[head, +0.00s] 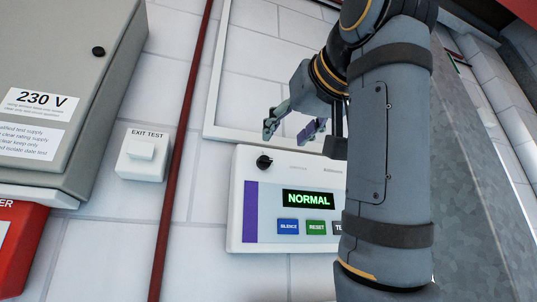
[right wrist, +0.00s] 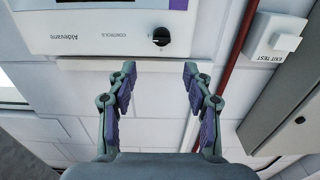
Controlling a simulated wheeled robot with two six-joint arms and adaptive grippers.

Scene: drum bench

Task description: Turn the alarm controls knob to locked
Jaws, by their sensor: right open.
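The alarm panel (head: 270,215) is a white box on the tiled wall, with a purple strip and a green NORMAL display. Its black controls knob (head: 264,162) is at the panel's upper left in the head view. In the right wrist view, which is upside down, the knob (right wrist: 161,37) is beyond the fingertips, beside the word CONTROLS. My right gripper (head: 290,126) is open and empty, above and to the right of the knob, apart from it. In the right wrist view its two fingers (right wrist: 160,70) stand apart with wall between them. My left gripper is not in view.
A red pipe (head: 180,150) runs down the wall left of the panel. Further left are a white EXIT TEST box (head: 143,155) and a grey 230 V cabinet (head: 70,90). My right arm covers the panel's right end. The wall around the knob is clear.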

